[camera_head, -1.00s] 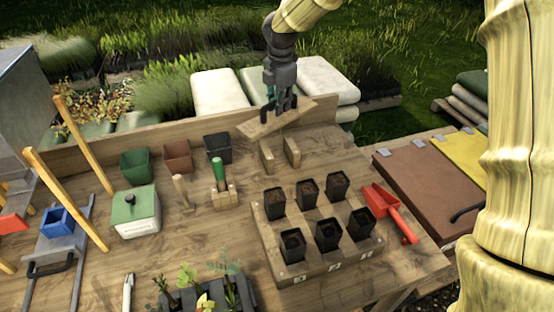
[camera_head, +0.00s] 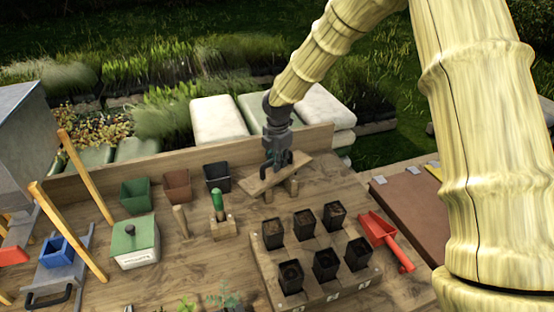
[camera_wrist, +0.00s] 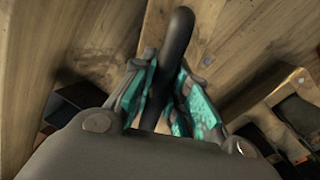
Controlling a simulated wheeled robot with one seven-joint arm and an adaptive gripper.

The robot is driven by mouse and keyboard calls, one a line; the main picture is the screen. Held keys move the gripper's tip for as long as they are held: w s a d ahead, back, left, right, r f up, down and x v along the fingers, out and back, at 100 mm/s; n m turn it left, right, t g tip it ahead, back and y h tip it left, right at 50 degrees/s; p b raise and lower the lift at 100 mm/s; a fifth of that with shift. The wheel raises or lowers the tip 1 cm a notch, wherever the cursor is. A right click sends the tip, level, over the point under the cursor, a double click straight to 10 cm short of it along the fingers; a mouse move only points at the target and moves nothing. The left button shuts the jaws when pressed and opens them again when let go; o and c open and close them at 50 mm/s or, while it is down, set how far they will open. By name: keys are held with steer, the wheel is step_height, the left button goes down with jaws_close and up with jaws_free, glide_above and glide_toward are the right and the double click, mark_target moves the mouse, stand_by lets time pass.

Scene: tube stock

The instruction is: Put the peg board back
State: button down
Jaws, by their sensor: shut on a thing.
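The peg board is a flat wooden plank (camera_head: 262,182) with a dark handle. It sits tilted in the picture, right at the two upright wooden blocks (camera_head: 293,188) at the back of the bench. I cannot tell whether it touches them. My gripper (camera_head: 277,166) is above the board, shut on its handle. In the wrist view, the teal-padded fingers of my gripper (camera_wrist: 168,98) close around the black curved handle (camera_wrist: 178,38), with wood below. The undersides of the board and the tops of the blocks are largely hidden.
A wooden rack (camera_head: 262,252) with several black pots stands in front, with a red scoop (camera_head: 380,230) at its right. A green dibber (camera_head: 217,200), a white box with green lid (camera_head: 135,243) and three empty pots (camera_head: 177,184) stand left. A low back wall (camera_head: 105,180) edges the bench.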

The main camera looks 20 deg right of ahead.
mark_target(278, 173)
steer(key=shift+s+r, duration=0.1)
steer(key=shift+f, duration=0.45)
steer(key=shift+f, duration=0.15)
steer(key=c, duration=1.4)
jaws_free()
steer(key=r+b, duration=0.1)
steer(key=r, duration=0.3)
steer(key=s+r, duration=0.1)
steer(key=r, duration=0.3)
steer(key=r+b, duration=0.1)
steer(key=r, duration=0.4)
steer(key=shift+s+a+b, duration=0.2)
steer(key=shift+s+b, duration=0.05)
steer(key=shift+b, duration=0.05)
